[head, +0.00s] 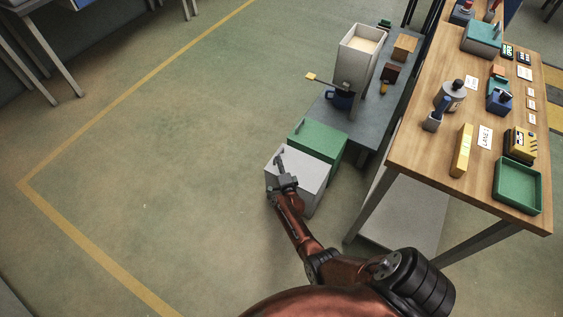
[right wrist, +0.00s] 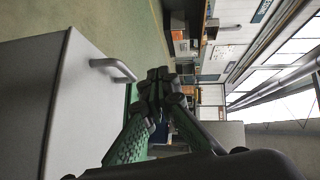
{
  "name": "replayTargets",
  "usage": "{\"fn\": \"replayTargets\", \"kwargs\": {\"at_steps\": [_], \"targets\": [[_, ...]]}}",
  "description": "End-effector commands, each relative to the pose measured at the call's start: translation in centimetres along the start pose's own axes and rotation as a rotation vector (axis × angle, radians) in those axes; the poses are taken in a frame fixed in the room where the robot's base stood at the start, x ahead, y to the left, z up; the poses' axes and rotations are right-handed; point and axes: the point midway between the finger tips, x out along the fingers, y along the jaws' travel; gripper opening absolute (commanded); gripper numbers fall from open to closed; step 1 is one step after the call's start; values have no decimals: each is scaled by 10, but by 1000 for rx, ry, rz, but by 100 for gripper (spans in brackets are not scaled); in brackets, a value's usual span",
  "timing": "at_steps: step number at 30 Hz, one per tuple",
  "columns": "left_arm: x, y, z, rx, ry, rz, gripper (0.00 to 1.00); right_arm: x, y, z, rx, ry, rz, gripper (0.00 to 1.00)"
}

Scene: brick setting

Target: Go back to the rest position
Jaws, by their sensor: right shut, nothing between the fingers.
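My right arm reaches up from the bottom of the head view. Its gripper (head: 280,160) is over or beside a light grey box (head: 312,175); I cannot tell the exact gap from above. In the right wrist view the gripper (right wrist: 157,84) is shut and empty, its fingers meeting at the tips. The grey box (right wrist: 38,95) fills the left of that view, with a bar handle (right wrist: 115,68) near the fingertips but apart from them. My left gripper is not in view.
A green box (head: 325,145) stands behind the grey box. A wooden workbench (head: 415,135) with several items is at right. The floor (head: 150,150) at left is open.

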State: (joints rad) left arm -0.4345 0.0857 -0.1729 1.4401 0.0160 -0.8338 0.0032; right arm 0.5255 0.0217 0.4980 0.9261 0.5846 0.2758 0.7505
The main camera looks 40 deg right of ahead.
Motion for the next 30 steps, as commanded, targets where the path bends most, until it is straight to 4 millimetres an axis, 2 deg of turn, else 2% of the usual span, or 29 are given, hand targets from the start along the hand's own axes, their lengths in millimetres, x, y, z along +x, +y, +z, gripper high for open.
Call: {"fn": "replayTargets", "kwargs": {"at_steps": [11, 14, 17, 20, 23, 26, 29, 30], "targets": [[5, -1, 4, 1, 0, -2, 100, -3, -1, 0, -1, 0, 0, 0], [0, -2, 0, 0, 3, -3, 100, -6, 1, -2, -33, -20, 7, 0], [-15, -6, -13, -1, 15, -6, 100, -18, 7, -5, -140, -91, 31, 0], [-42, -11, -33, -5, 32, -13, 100, -46, 18, -6, -325, -217, 77, 0], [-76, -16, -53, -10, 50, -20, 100, -90, 33, -4, -549, -369, 140, 0], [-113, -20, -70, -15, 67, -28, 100, -145, 49, -4, -767, -520, 211, 0], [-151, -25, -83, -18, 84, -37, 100, -209, 62, -11, -975, -668, 287, 0], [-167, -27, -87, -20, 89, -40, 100, -237, 66, -15, -1053, -728, 319, 0]]}}
